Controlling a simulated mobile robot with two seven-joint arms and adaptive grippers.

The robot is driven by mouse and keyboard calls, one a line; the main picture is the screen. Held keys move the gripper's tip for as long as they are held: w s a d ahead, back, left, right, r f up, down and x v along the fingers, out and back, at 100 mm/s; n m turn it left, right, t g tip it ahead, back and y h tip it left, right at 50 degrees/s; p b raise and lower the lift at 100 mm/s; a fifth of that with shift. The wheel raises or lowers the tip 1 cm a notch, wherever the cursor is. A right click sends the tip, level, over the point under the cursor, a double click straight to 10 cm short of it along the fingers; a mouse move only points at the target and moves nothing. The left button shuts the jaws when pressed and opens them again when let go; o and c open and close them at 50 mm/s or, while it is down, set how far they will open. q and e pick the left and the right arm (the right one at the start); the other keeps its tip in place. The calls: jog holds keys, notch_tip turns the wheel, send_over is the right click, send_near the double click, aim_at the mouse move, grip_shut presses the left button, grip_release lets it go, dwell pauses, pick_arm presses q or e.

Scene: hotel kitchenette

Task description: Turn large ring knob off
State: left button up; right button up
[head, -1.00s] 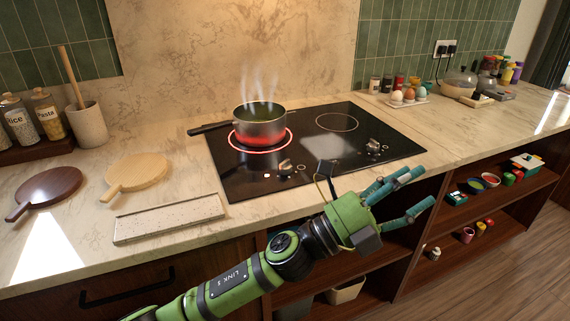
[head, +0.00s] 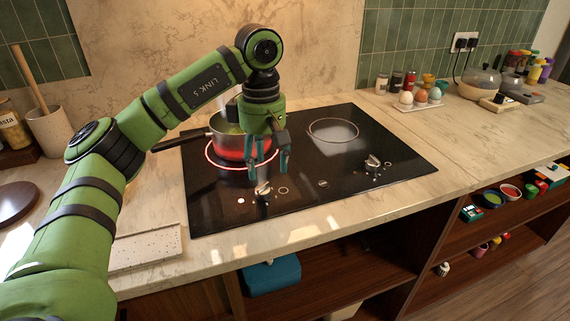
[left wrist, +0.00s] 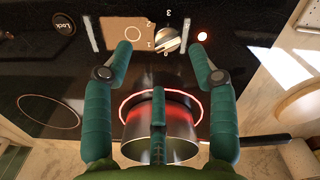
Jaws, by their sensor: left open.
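The knob (head: 263,188) of the glowing large ring (head: 212,165) is silver and stands at the front of the black hob. In the left wrist view the knob (left wrist: 170,39) has numbers around it, and an indicator light (left wrist: 202,36) glows beside it. My left gripper (head: 266,172) points down just above the knob, open and empty. In the left wrist view its fingertips (left wrist: 161,50) spread to either side of the knob, seemingly apart from it. The ring glows red under a steel pot (left wrist: 160,135). My right gripper is not in view.
A second knob (head: 373,163) stands at the hob's right, by the unlit ring (head: 333,131). The pot's dark handle (head: 180,140) points left. Eggs (head: 420,96) stand at the back right. The counter right of the hob is largely clear.

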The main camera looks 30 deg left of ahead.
aim_at(262, 185)
pick_arm(q)
jog(key=shift+w+a+r, duration=0.1)
jog(key=shift+w+a, duration=0.15)
jog(key=shift+w, duration=0.05)
jog(key=shift+s, duration=0.3)
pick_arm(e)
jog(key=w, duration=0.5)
pick_arm(q)
jog(key=f, duration=0.2)
jog(key=s+f, duration=0.1)
jog(key=f, duration=0.2)
jog(key=shift+f, duration=0.55)
jog(key=c, duration=1.2)
jog(key=shift+o, duration=0.2)
jog(key=shift+n, duration=0.3)
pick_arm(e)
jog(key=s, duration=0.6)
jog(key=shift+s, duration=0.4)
